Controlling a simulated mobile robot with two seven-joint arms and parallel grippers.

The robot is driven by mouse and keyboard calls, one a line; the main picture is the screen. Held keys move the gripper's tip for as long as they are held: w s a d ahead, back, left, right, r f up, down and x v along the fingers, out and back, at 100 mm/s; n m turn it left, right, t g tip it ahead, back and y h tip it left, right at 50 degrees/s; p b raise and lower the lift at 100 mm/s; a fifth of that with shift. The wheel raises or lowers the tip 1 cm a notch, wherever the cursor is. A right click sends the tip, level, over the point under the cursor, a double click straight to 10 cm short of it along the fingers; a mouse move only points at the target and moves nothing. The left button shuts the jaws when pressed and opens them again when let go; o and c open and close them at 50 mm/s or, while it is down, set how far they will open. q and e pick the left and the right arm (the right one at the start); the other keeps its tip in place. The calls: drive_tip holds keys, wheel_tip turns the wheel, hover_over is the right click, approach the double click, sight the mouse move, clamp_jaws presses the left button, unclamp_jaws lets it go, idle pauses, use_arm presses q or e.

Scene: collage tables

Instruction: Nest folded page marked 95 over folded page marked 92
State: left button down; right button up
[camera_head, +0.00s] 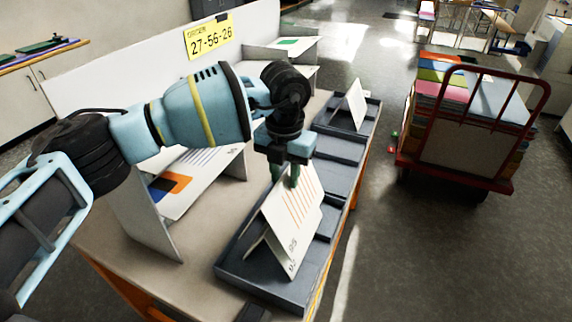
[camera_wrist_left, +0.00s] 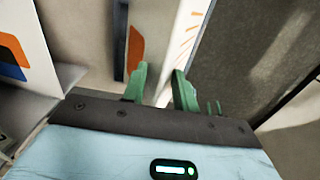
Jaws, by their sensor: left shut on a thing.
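A white folded page with orange stripes (camera_head: 290,215) stands like a tent in or just above the near compartment of the dark grey tray (camera_head: 238,272). My left gripper (camera_head: 293,178) is shut on this page's top fold from above. The wrist view shows the page (camera_wrist_left: 181,45) between the green fingers of the left gripper (camera_wrist_left: 160,88). I cannot tell whether another page is under it. A second white folded page (camera_head: 354,104) stands like a tent in the far compartment; its marking is not readable. My right gripper is not in view.
White dividers (camera_head: 150,215) and a sheet with an orange and blue print (camera_head: 172,185) stand left of the tray on the table. A yellow sign (camera_head: 210,38) is on the back panel. A loaded red cart (camera_head: 455,170) stands on the floor to the right.

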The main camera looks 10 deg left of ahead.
use_arm(q)
wheel_tip(320, 180, down, 3)
drive_tip(key=shift+r+b, duration=0.15)
drive_tip(key=shift+b, duration=0.3)
drive_tip(key=shift+f, duration=0.95)
drive_tip(key=shift+f+b, duration=0.5)
drive_tip(key=shift+f, duration=1.05)
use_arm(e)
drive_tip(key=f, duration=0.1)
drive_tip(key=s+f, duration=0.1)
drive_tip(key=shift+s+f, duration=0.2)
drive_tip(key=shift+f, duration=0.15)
use_arm(q)
drive_tip(key=shift+f, duration=0.1)
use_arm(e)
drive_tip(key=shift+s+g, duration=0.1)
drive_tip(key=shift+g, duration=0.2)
use_arm(q)
drive_tip(key=c, duration=1)
unclamp_jaws()
drive_tip(key=shift+r, duration=3.95)
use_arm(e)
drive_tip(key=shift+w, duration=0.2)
